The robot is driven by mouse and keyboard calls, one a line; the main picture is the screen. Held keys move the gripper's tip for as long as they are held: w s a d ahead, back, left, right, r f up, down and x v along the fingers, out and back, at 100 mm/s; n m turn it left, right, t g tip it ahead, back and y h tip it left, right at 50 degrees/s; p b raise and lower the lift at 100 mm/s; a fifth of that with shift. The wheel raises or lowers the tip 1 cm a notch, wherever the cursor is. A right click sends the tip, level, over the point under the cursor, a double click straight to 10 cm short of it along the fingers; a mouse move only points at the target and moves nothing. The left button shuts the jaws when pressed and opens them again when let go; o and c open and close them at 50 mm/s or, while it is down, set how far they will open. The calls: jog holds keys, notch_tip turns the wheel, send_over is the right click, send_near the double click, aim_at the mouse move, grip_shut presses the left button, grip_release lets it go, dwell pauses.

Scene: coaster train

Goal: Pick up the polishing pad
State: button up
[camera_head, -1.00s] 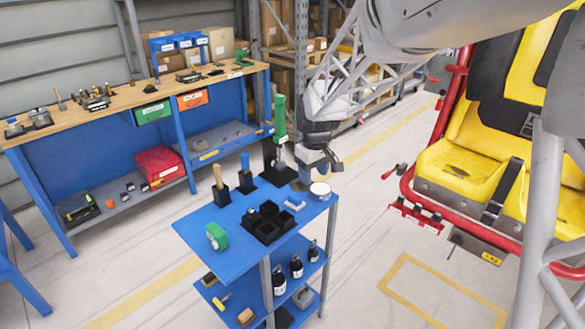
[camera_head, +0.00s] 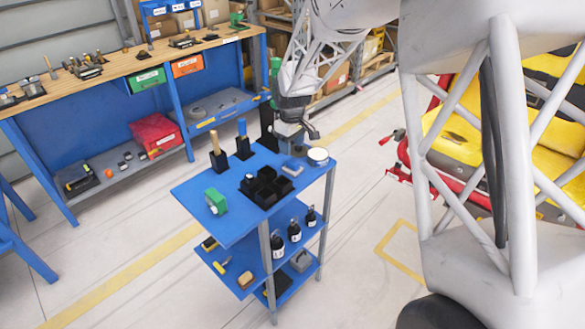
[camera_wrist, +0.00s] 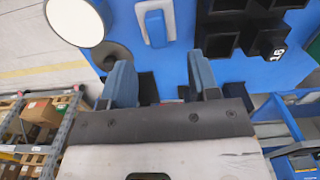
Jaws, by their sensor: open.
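No label marks the polishing pad. A round white-topped disc (camera_head: 317,156) sits at the cart's back right corner; it shows at the top left of the wrist view (camera_wrist: 75,20). I cannot tell which of these, if either, is the pad. A dark grey ring with a brownish centre (camera_wrist: 112,54) is partly hidden by the white disc. My gripper (camera_wrist: 162,82) is open and empty, above the cart's back edge; it shows in the head view (camera_head: 306,132).
A black divided holder (camera_head: 266,186), two upright tools in black stands (camera_head: 218,155) and a green item (camera_head: 215,201) share the blue cart top (camera_head: 240,222). Bottles (camera_head: 294,231) stand on its lower shelf. A workbench (camera_head: 110,80) stands behind left, yellow seats (camera_head: 465,130) at right.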

aim_at(293, 162)
jog(key=shift+f, duration=1.25)
jog(key=shift+f, duration=0.1)
jog(key=shift+w+d+f, duration=0.15)
jog(key=shift+f, duration=2.35)
jog(key=c, duration=1)
